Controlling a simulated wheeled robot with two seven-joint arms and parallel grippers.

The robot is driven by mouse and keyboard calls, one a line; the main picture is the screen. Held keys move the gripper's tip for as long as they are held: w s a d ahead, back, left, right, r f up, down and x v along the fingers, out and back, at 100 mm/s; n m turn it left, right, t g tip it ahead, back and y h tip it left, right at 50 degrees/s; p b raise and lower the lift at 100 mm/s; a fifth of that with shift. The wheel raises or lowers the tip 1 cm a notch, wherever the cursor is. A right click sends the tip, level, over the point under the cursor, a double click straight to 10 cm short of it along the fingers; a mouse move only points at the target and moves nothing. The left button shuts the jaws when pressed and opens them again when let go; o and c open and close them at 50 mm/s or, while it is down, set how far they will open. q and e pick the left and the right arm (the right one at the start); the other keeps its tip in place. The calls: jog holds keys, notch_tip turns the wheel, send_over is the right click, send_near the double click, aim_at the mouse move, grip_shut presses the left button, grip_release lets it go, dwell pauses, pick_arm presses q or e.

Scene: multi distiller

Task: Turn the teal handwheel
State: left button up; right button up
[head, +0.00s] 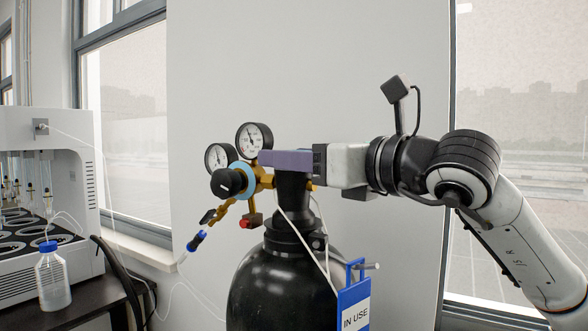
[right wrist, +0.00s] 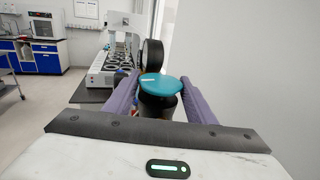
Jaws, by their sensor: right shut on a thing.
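The teal handwheel (right wrist: 160,86) sits on top of the black gas cylinder (head: 275,284). In the right wrist view it lies between the two purple fingers of my right gripper (right wrist: 161,88), one finger along each side. In the head view my right gripper (head: 284,160) reaches in level from the right over the cylinder neck. Its near finger hides the handwheel there. It is shut on the handwheel. The cylinder stands upright. My left gripper is in neither view.
A brass regulator with two gauges (head: 254,140) and a black knob (head: 228,182) juts left of the neck. A blue "IN USE" tag (head: 354,298) hangs at the cylinder's right. A white machine (head: 46,144) and blue-capped bottle (head: 53,279) stand at left. A wall is behind.

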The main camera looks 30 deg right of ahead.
jog(key=shift+a+f+m+h, duration=0.1)
jog(key=shift+a+m+h, duration=0.05)
jog(key=shift+m+h, duration=0.45)
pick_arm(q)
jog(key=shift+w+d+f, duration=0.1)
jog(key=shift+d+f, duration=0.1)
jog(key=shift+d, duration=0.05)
pick_arm(e)
jog(key=shift+h, duration=0.4)
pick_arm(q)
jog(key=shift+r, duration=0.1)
pick_arm(e)
jog(key=o, duration=0.9)
jog(key=shift+c, duration=0.2)
pick_arm(q)
jog(key=shift+b, duration=0.3)
pick_arm(e)
jog(key=shift+s, duration=0.15)
jog(key=shift+s+d, duration=0.2)
jog(key=shift+s, duration=0.15)
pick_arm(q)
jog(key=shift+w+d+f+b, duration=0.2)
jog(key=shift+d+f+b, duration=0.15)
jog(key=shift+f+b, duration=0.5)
pick_arm(e)
jog(key=s+d, duration=0.1)
jog(key=s, duration=0.8)
jog(key=shift+s, duration=0.15)
